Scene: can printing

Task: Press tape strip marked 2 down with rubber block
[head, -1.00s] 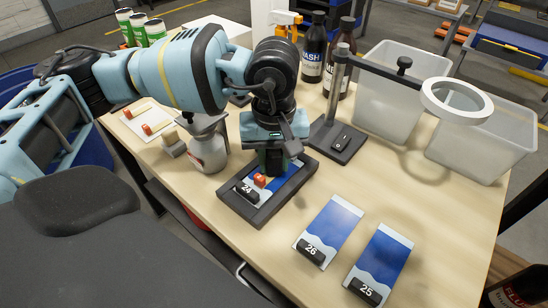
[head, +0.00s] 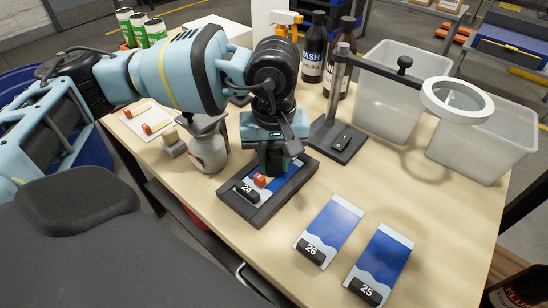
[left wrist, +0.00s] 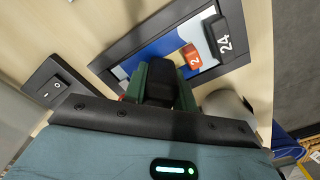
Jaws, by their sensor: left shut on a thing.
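My left gripper (head: 272,165) points down over the dark frame (head: 229,205) on the table, its green fingers shut on a dark block, likely the rubber block. The left wrist view shows this block (left wrist: 184,93) between the fingers (left wrist: 160,85), at the frame. Whether its underside touches the tape is hidden. A red tab marked 2 (left wrist: 193,57) lies just beyond the fingers, and shows in the head view (head: 260,181). Beside it is a black block marked 24 (head: 246,192), on a blue and white sheet in the frame. My right gripper is not in view.
Blue and white sheets with blocks marked 26 (head: 311,251) and 25 (head: 365,291) lie at the front right. Clear bins (head: 375,110) stand behind.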

